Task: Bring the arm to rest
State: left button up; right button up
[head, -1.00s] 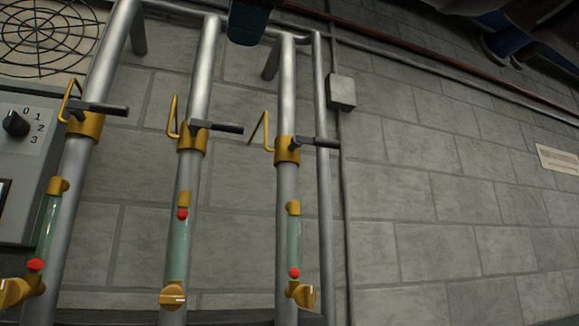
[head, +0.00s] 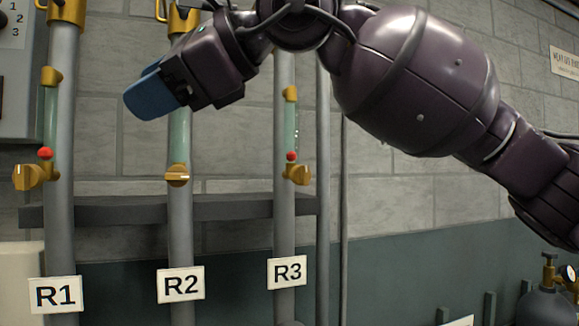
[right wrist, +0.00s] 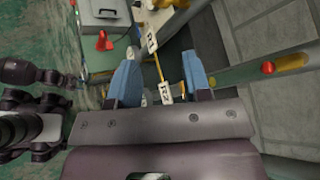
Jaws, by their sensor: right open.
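My right arm comes in from the right in the head view. My right gripper (head: 150,94) is in front of the pipe labelled R2 (head: 180,235) and hides part of its sight glass. In the right wrist view the two blue fingers of this gripper (right wrist: 160,78) stand apart with nothing held between them. A gap to the pipes cannot be judged exactly. My left gripper is not in view.
Pipes R1 (head: 62,220) and R3 (head: 285,225) stand either side of R2, with brass valves and red balls. A dark rail (head: 110,210) crosses behind. A gas cylinder (head: 548,305) with a gauge stands at lower right.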

jog(key=w+d+f+n+t+h, duration=0.4)
jog(key=d+f+n+t, duration=0.3)
jog(key=d+f, duration=0.4)
jog(key=w+d+f+n+t+h, duration=0.4)
jog(key=d+f+n, duration=0.45)
jog(key=f, duration=0.55)
jog(key=w+d+f+n+t+h, duration=0.3)
jog(key=w+d+f+n+t, duration=0.3)
jog(key=d+f, duration=0.5)
jog(key=s+d+f+m+g+h, duration=0.1)
jog(key=s+d+f+m+g, duration=0.2)
jog(key=f, duration=0.4)
jog(key=s+d+f+m+g+h, duration=0.1)
jog(key=s+d+f+g+h, duration=0.1)
jog(key=s+f, duration=0.3)
jog(key=s+d+f+m+g+h, duration=0.1)
jog(key=s+d+f+m+g, duration=0.15)
jog(key=f, duration=0.55)
jog(key=s+d+f+m+g, duration=0.2)
jog(key=s+f+g, duration=0.3)
jog(key=s, duration=0.6)
jog(key=s+d+f+m+g, duration=0.15)
jog(key=s+f+g, duration=0.25)
jog(key=s+f, duration=0.5)
jog(key=w+f+n+t+y, duration=0.1)
jog(key=w+f+t, duration=0.5)
jog(key=f+t, duration=0.2)
jog(key=shift+w+d+f, duration=0.15)
jog(key=shift+f, duration=0.1)
